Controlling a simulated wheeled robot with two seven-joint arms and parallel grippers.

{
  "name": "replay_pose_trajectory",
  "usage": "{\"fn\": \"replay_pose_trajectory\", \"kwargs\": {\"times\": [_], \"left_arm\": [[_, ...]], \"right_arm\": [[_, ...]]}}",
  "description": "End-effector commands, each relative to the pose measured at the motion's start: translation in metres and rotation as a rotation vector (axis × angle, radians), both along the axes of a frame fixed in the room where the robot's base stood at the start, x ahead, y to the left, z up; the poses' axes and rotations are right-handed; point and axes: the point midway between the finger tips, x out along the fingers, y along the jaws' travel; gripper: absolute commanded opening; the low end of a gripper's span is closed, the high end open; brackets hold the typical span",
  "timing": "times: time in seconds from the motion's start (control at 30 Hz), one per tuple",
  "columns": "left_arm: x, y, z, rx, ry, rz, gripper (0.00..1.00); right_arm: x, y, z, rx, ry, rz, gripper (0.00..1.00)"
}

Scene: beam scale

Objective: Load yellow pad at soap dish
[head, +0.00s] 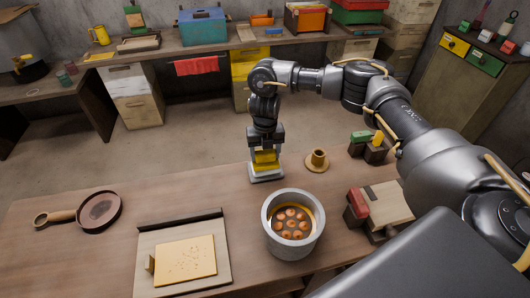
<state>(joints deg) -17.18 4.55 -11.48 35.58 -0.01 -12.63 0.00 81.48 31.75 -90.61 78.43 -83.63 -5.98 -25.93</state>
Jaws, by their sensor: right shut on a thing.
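The yellow pad (264,162) is between the fingers of my right gripper (265,155) in the head view, near the back edge of the table. My right gripper points down and is shut on the pad. A pale grey dish, which looks like the soap dish (265,176), lies directly below the pad. The pad is at or just above the dish; I cannot tell whether they touch. The gripper hides part of the pad. My left gripper is not in view.
A grey pot (267,235) with several round orange pieces stands in front of the dish. A tan holder (317,162) is to its right. A board (216,276) with a yellow slab and a brown pan (111,224) are to the left. The table's left back is clear.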

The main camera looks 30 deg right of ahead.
Motion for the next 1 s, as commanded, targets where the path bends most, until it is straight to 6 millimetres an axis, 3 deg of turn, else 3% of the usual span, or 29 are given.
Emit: {"fn": "replay_pose_trajectory", "kwargs": {"times": [1.0], "left_arm": [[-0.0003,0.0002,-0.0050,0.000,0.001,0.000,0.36]], "right_arm": [[0.0000,0.0001,-0.0077,0.000,0.000,0.000,0.45]]}}
